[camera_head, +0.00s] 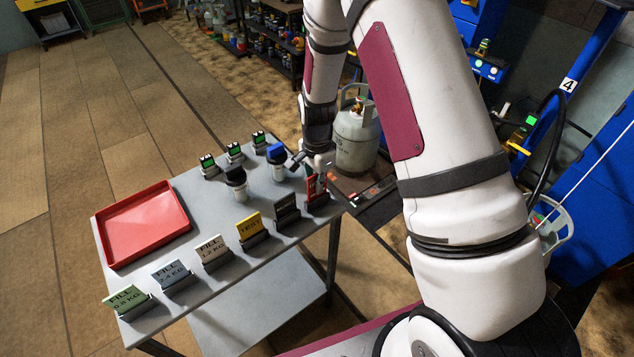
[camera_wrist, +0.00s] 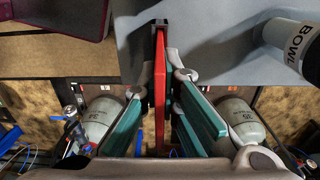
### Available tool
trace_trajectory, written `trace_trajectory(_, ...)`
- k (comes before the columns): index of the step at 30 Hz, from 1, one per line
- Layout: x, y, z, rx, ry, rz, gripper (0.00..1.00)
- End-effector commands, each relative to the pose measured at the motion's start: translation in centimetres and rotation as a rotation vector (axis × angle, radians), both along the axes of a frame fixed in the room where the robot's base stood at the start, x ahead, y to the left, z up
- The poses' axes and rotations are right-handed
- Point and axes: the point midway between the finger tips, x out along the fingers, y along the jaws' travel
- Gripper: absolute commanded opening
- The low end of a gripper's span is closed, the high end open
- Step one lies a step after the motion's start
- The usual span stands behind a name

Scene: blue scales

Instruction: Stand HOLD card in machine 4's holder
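The red HOLD card (camera_head: 313,187) stands upright in a small dark holder at the right end of the grey table. In the wrist view the red card (camera_wrist: 160,85) shows edge-on between my fingers, its end in the dark holder (camera_wrist: 160,22). My gripper (camera_wrist: 160,65) is open around the card, with one finger on each side and a narrow gap visible on both. In the head view my gripper (camera_head: 312,165) is at the card, partly hidden by my arm. Machine 4 is the blue frame with the "4" label (camera_head: 569,85) at right; I cannot make out its card holder.
Other cards stand along the table's front edge, including a dark green card (camera_head: 287,209) and a yellow TEST card (camera_head: 249,227). A red tray (camera_head: 112,258), two white jars and small devices share the table. A grey gas cylinder (camera_head: 357,140) stands just behind my gripper.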

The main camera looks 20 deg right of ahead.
Motion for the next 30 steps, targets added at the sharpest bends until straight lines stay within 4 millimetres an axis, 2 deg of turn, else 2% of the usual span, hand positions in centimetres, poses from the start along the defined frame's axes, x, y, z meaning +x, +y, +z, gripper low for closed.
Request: trace_trajectory(30,0.0,0.0,-1.3,0.0,0.001,0.001,0.0)
